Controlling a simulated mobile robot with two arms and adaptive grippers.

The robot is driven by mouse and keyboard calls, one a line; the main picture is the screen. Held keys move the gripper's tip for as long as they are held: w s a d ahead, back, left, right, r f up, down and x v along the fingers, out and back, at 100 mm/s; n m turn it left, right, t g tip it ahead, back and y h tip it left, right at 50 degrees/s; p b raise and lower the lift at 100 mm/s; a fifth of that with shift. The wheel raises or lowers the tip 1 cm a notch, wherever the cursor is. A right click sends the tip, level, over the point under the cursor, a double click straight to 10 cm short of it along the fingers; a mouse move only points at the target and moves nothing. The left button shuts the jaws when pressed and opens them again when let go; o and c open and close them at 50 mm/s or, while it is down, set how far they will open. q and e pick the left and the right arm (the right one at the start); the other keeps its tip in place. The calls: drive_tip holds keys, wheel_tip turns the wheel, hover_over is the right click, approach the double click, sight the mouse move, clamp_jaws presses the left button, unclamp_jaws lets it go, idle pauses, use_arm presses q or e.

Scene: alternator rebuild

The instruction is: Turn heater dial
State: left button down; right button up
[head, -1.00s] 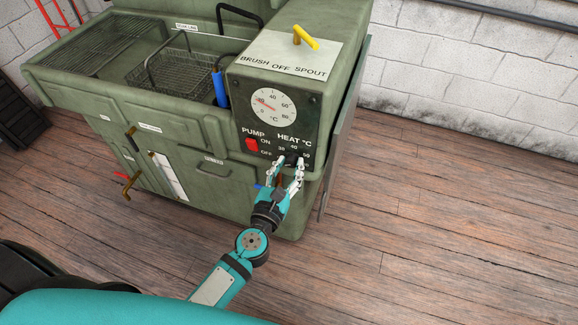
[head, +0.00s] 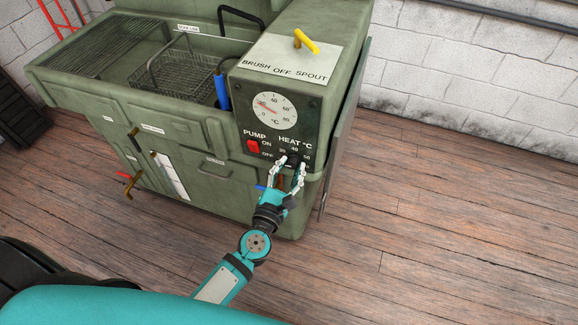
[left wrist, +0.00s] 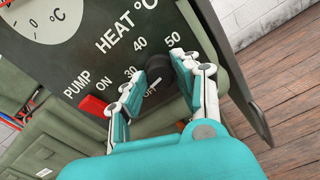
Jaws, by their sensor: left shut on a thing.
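The black heater dial (head: 292,159) is on the dark control panel of a green washer, under the words HEAT °C and the numbers 30, 40 and 50. My left gripper (head: 289,166) is at the dial, with one finger on either side, shut on it. In the left wrist view the dial (left wrist: 160,66) shows dark between the two fingertips (left wrist: 160,78). My right gripper is in neither view.
A red pump switch (head: 253,146) is left of the dial, close to my left finger. A round temperature gauge (head: 274,111) is above, and a yellow lever (head: 306,41) is on top. Brass-coloured handles (head: 132,185) stick out at the front left. The wooden floor (head: 430,220) at right is clear.

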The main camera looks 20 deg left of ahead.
use_arm(q)
drive_tip(key=m+p, duration=0.1)
drive_tip(key=m, duration=0.3)
drive_tip(key=shift+r+m+p, duration=0.1)
drive_tip(key=shift+m+p, duration=0.2)
drive_tip(key=shift+p, duration=0.05)
drive_tip(key=m+p, duration=0.1)
drive_tip(key=m, duration=0.2)
drive_tip(key=shift+m+p, duration=0.3)
drive_tip(key=shift+m, duration=0.1)
drive_tip(key=m+p, duration=0.2)
drive_tip(key=m, duration=0.2)
drive_tip(key=m+p, duration=0.2)
drive_tip(key=m, duration=0.3)
drive_tip(key=m+p, duration=0.1)
drive_tip(key=m, duration=0.2)
drive_tip(key=shift+m, duration=0.3)
drive_tip(key=m+p, duration=0.1)
drive_tip(key=m, duration=0.2)
drive_tip(key=shift+m, duration=0.3)
drive_tip(key=m+p, duration=0.1)
drive_tip(key=m, duration=0.2)
drive_tip(key=shift+m, duration=0.3)
drive_tip(key=shift+m+p, duration=0.45)
drive_tip(key=shift+m, duration=1.25)
